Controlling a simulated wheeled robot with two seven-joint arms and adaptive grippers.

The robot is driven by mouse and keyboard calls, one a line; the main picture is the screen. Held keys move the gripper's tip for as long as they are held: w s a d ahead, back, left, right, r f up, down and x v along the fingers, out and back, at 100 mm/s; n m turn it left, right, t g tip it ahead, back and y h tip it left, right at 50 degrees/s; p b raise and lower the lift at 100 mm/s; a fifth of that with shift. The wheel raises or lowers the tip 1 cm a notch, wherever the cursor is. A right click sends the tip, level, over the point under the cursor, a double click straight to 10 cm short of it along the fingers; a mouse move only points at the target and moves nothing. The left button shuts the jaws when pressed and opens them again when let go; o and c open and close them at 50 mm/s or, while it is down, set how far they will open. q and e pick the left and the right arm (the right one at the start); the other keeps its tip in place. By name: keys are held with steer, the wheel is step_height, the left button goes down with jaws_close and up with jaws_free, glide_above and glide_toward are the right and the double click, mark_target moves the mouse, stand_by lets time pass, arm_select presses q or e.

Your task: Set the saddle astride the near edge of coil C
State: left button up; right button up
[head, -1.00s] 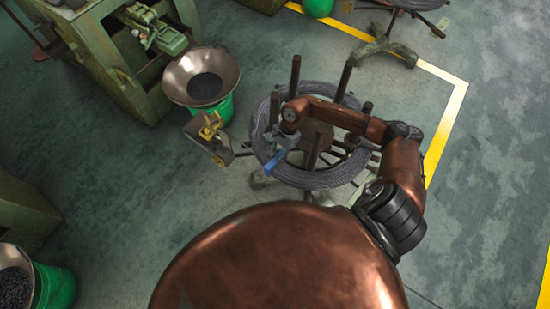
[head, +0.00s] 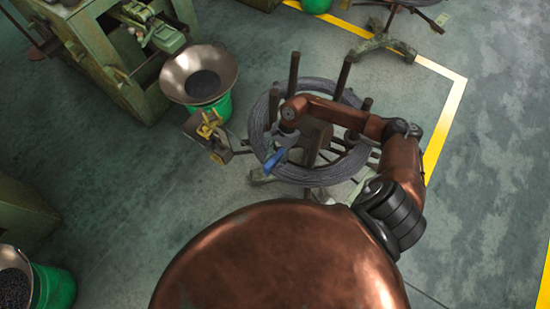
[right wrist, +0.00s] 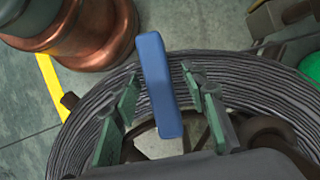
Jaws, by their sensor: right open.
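The coil (head: 335,179) is a ring of grey wire on a dark spoked reel with upright posts. The blue saddle (head: 274,161) lies across its near left edge in the head view. In the right wrist view the saddle (right wrist: 155,95) crosses the wire band (right wrist: 95,103), one end reaching past each side of it. How it sits underneath is hidden. My right gripper (right wrist: 160,73) is open, with one green-padded finger on each side of the saddle and gaps between. In the head view my right arm reaches over the coil. My left gripper is out of view.
A metal bowl on a green bucket (head: 210,104) stands left of the coil. A yellow fitting on a grey plate (head: 209,128) sits close to the coil's left side. A green machine (head: 105,60) stands at the upper left. Floor to the right is clear.

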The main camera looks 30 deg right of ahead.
steer(key=shift+d+r, duration=0.15)
steer(key=shift+r, duration=0.05)
steer(key=v, duration=1.1)
step_height(320, 180, up, 7)
steer(key=p, duration=0.2)
steer(key=shift+r+p, duration=0.25)
steer(key=shift+p, duration=0.05)
steer(key=shift+w+d, duration=0.1)
steer(key=shift+d, duration=0.05)
stand_by(0.5)
